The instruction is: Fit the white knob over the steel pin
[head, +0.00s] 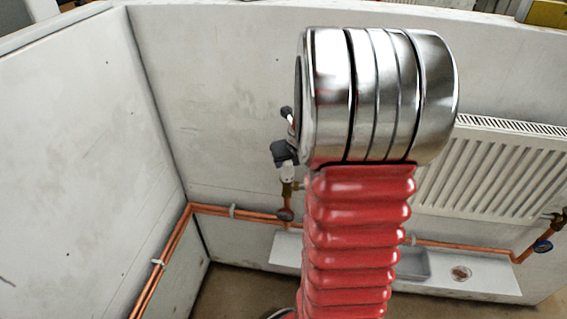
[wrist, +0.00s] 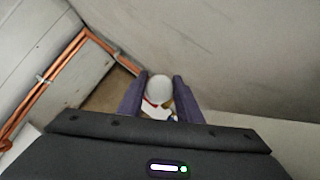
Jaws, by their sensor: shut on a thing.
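In the wrist view, the white knob (wrist: 158,88) sits between the two dark fingers of my gripper (wrist: 158,90), which is shut on it. A red mark and a bit of brass show just below the knob. In the head view, my gripper (head: 286,165) is partly hidden behind my red and steel arm. The white knob (head: 288,174) shows under the dark fingers, just above a brass valve (head: 287,189) on the copper pipe. The steel pin cannot be made out, and I cannot tell whether the knob touches the valve.
Copper pipes (head: 240,211) run along the back and left walls. A white radiator (head: 495,170) hangs at the right, with another valve (head: 545,245) at its lower right. A pale shelf with a grey tray (head: 415,264) lies below it. My arm blocks the middle.

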